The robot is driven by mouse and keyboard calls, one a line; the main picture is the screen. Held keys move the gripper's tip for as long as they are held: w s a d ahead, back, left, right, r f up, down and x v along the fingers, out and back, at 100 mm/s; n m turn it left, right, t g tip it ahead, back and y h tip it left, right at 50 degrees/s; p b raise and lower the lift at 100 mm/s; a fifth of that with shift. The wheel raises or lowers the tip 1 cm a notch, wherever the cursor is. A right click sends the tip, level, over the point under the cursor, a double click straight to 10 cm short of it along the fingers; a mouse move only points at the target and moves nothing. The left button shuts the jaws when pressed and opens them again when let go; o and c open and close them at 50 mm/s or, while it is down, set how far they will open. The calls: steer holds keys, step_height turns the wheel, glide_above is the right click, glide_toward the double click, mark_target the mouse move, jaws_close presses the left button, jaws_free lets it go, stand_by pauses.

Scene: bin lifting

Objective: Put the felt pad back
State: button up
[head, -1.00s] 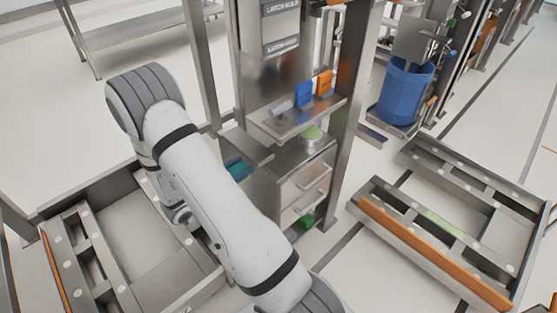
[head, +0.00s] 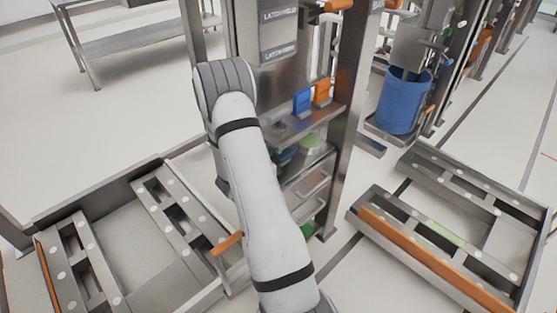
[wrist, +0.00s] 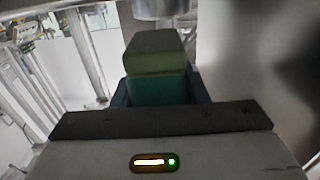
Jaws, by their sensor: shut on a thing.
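The felt pad appears to be the block with an olive-green top part (wrist: 155,50) and a teal lower part in the wrist view. My gripper (wrist: 160,92) is shut on it, with dark blue fingers at both sides of the teal part. In the head view my gripper (head: 284,156) is mostly hidden behind my arm, left of the lower ledge; only a bit of teal and dark blue shows. A light-green round top (head: 310,142) sits on a metal cylinder on that ledge. A metal cylinder (wrist: 158,8) also shows just beyond the block in the wrist view.
The upper shelf (head: 313,121) above the ledge carries a blue box (head: 302,101) and an orange box (head: 322,91). A steel post (head: 345,120) stands right of the ledge, drawers (head: 314,184) below. A smooth metal surface (wrist: 245,60) is close on the right in the wrist view.

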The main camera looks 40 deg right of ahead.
steer(key=shift+f, duration=1.3)
steer(key=shift+f+b, duration=0.2)
steer(key=shift+b, duration=0.15)
steer(key=o, duration=1)
steer(key=shift+r, duration=0.1)
